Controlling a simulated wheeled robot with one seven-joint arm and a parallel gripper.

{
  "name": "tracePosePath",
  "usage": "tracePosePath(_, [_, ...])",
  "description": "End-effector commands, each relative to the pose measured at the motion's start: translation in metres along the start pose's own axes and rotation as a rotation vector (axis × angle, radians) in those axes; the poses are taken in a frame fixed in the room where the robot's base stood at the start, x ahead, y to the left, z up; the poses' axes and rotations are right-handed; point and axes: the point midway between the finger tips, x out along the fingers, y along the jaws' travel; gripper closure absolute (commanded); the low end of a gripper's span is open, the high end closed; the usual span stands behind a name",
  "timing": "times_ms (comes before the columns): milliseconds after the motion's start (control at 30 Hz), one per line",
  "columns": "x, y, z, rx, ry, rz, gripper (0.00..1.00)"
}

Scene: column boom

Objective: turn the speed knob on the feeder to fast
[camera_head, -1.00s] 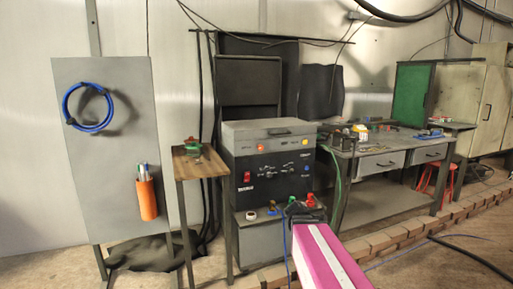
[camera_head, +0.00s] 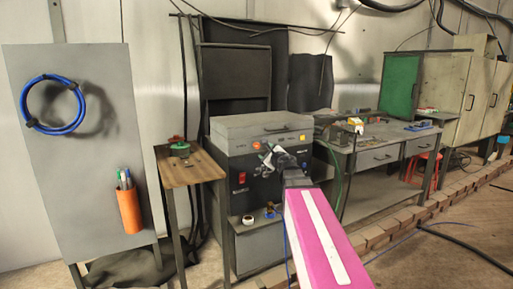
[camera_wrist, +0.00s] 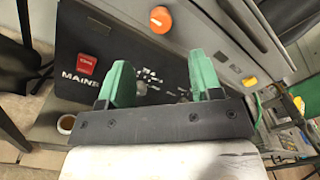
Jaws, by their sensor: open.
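The feeder (camera_head: 238,132) is a grey box with a black front panel (camera_wrist: 120,35). An orange round knob (camera_head: 257,146) is on its upper front strip, with a yellow one (camera_head: 302,138) farther right. In the wrist view the orange knob (camera_wrist: 161,19) shows beyond my fingers at the top, and the yellow one (camera_wrist: 249,83) is at right. I cannot read which is the speed knob. My gripper (camera_wrist: 158,72) has two green fingers, spread and empty, over the panel and apart from both knobs. In the head view my gripper (camera_head: 274,154) hides part of the panel.
A red mains switch (camera_wrist: 86,64) is on the panel's left. A small wooden-topped table (camera_head: 190,168) stands left of the feeder, and a workbench (camera_head: 375,137) stands right. A grey board (camera_head: 75,150) with a blue cable coil is at far left.

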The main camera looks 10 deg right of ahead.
Motion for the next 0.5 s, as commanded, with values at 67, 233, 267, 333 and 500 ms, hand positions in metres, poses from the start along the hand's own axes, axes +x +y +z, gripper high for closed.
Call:
tracePosePath(67, [0.011, -0.001, -0.001, 0.002, -0.001, 0.000, 0.41])
tracePosePath(233, [0.037, -0.001, -0.001, 0.004, 0.000, -0.001, 0.41])
tracePosePath(267, [0.043, -0.001, -0.001, 0.004, 0.000, -0.001, 0.41])
tracePosePath(333, [0.056, -0.001, -0.001, 0.004, 0.000, -0.001, 0.41])
tracePosePath(500, [0.085, -0.001, -0.001, 0.005, 0.000, -0.001, 0.41])
